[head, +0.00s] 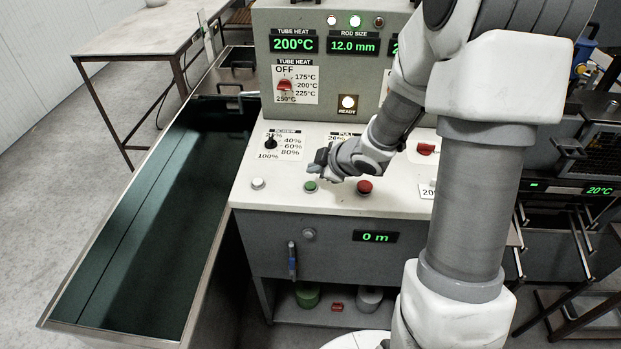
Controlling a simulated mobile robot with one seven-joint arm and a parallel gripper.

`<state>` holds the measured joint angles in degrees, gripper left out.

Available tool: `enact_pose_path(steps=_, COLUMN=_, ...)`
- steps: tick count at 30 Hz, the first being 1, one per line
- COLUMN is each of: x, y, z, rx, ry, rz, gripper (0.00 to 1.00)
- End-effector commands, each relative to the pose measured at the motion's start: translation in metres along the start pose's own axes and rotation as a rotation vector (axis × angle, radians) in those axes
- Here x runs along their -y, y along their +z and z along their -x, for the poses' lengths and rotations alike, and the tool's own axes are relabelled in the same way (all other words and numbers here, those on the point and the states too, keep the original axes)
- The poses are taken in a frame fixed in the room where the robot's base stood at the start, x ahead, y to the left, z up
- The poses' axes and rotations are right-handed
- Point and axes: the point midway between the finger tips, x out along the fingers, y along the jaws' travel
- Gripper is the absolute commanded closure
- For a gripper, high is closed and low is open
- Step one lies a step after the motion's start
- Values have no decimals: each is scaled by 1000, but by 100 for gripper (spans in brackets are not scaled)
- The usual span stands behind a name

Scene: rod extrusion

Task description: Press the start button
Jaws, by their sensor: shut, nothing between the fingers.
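The green button (310,187) sits on the white console top (270,199), between a white button (258,184) on its left and a red button (365,187) on its right. My gripper (314,171) is shut and empty, just above and behind the green button in the picture. I cannot tell whether the fingertips touch it. No label for the start button can be read, and my arm hides part of the console's right side.
An upright panel (270,48) shows 200°C and 12.0 mm, with the READY lamp (348,103) lit. The length display (375,237) reads 0 m. A long dark trough (130,240) lies left. Two knobs, black (271,142) and red (426,149), stand on the console.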

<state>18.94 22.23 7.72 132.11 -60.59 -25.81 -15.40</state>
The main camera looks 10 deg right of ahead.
Motion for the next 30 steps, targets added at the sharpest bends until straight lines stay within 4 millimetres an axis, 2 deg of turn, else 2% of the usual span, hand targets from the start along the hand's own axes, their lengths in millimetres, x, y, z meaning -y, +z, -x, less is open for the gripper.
enact_pose_path(steps=1, x=-6, y=-6, z=8, rx=0, ry=0, rz=0, gripper=100)
enact_pose_path(steps=7, x=-14, y=-14, z=19, rx=0, ry=0, rz=0, gripper=100)
enact_pose_path(steps=30, x=-14, y=-14, z=18, rx=0, ry=0, rz=0, gripper=100)
